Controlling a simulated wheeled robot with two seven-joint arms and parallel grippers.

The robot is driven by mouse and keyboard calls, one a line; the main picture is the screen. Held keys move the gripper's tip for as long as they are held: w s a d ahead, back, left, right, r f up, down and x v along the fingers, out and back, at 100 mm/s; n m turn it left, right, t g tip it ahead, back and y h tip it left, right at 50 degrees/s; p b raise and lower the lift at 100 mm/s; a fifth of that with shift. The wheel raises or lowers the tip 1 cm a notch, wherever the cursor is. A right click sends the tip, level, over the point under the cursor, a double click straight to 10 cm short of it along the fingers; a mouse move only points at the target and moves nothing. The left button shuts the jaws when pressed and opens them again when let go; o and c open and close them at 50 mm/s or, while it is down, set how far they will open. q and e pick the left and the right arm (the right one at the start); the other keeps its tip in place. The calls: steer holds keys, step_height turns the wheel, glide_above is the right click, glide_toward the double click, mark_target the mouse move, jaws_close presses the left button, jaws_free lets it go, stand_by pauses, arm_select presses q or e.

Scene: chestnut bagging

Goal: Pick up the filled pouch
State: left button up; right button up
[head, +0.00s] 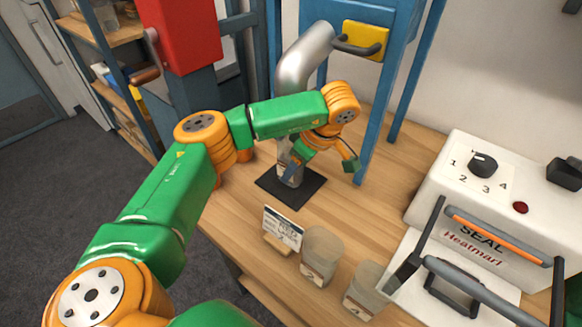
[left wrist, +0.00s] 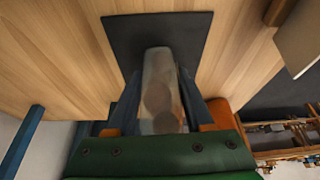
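The pouch (head: 291,174) is a clear, pale bag standing on a dark square pad (head: 277,199) under the metal chute. Brownish round shapes show inside the pouch in the left wrist view (left wrist: 160,85). My left gripper (head: 299,163) is low at the pouch, its fingers on either side of it. In the left wrist view the fingertips lie close along both sides of the pouch; whether they press on it I cannot tell. My green arm and wrist hide part of the pouch in the head view. My right gripper is not in view.
The metal chute (head: 305,58) hangs above the pad in a blue frame (head: 397,75). A white heat sealer (head: 487,190) stands at the right.

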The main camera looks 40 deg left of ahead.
arm_select(q)
jaws_close()
